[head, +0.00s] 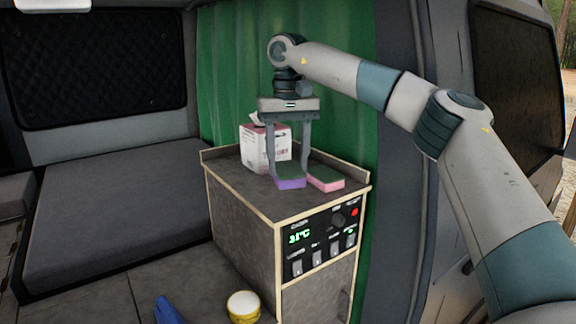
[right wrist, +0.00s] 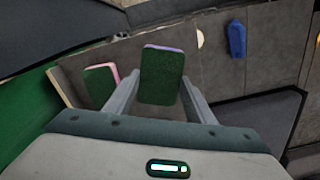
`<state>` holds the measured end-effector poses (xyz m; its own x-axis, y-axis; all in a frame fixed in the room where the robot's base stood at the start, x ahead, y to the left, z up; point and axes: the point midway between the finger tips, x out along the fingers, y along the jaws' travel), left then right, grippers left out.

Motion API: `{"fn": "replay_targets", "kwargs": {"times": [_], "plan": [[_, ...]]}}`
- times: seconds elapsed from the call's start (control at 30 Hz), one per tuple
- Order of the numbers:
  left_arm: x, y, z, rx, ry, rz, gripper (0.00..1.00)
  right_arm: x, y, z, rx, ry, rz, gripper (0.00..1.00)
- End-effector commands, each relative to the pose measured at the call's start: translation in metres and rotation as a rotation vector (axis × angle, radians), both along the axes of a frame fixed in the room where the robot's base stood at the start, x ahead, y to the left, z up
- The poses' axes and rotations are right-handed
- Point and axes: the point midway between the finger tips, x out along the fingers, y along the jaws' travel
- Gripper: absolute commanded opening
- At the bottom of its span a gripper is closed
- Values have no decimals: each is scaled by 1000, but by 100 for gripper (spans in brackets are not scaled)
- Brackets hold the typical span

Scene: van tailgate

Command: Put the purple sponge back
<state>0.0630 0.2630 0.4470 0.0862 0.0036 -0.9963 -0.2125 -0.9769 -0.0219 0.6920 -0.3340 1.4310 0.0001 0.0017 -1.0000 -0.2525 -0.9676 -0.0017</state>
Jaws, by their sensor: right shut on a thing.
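The purple sponge (head: 290,183), with a dark green scouring top, is between the fingers of my right gripper (head: 289,171), which is shut on it. In the right wrist view the purple sponge (right wrist: 162,75) shows its green face between the two fingers (right wrist: 160,98). It is over the cabinet top at the front edge; I cannot tell whether it touches the surface. A pink sponge (head: 326,180) with a green top lies on the cabinet just to its right, and also shows in the right wrist view (right wrist: 100,86). My left gripper is not in view.
A tissue box (head: 262,148) stands on the cabinet top (head: 225,165) behind the sponges, near the green curtain (head: 230,80). The cabinet has a raised rim at back and right. A yellow-rimmed tub (head: 243,306) and a blue object (head: 168,310) are lower, in front.

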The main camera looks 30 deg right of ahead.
Motion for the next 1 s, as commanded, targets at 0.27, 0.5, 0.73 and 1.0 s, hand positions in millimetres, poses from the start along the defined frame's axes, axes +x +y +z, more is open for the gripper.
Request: {"fn": "replay_targets", "kwargs": {"times": [0.27, 0.5, 0.73, 1.0], "plan": [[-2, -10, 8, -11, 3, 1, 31, 12, -6, -9, 0, 0, 2, 28], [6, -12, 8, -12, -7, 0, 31, 11, -6, -9, 0, -1, 1, 28], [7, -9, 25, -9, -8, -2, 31, 10, -6, -27, -1, 2, 3, 28], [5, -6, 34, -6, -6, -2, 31, 11, -6, -48, 0, -1, 1, 28]]}}
